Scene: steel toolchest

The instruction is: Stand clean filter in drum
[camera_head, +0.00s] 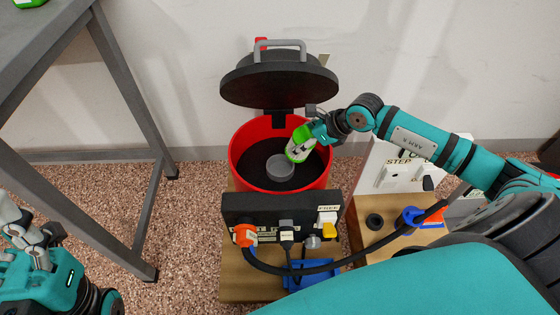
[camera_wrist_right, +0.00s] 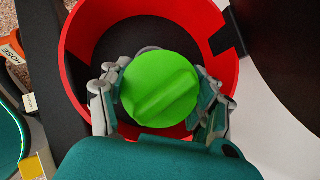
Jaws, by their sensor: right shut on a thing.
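The clean filter (camera_head: 300,145), white with a green cap, is held by my right gripper (camera_head: 313,137) over the right part of the drum. It looks tilted in the head view. In the right wrist view its green cap (camera_wrist_right: 160,88) sits between the two fingers of the right gripper (camera_wrist_right: 160,105). The red drum (camera_head: 236,165) is open, with its black lid (camera_head: 280,85) raised at the back. A grey round seat (camera_head: 280,168) lies on the dark drum floor, and the filter is to its upper right. My left gripper (camera_head: 25,232) is at the far left, its fingers unclear.
A black panel (camera_head: 280,208) with an orange plug and a yellow switch stands before the drum. A black hose (camera_head: 350,262) runs right to a blue fitting (camera_head: 410,216). A grey table (camera_head: 50,40) stands left, with a green object (camera_head: 30,3) on it.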

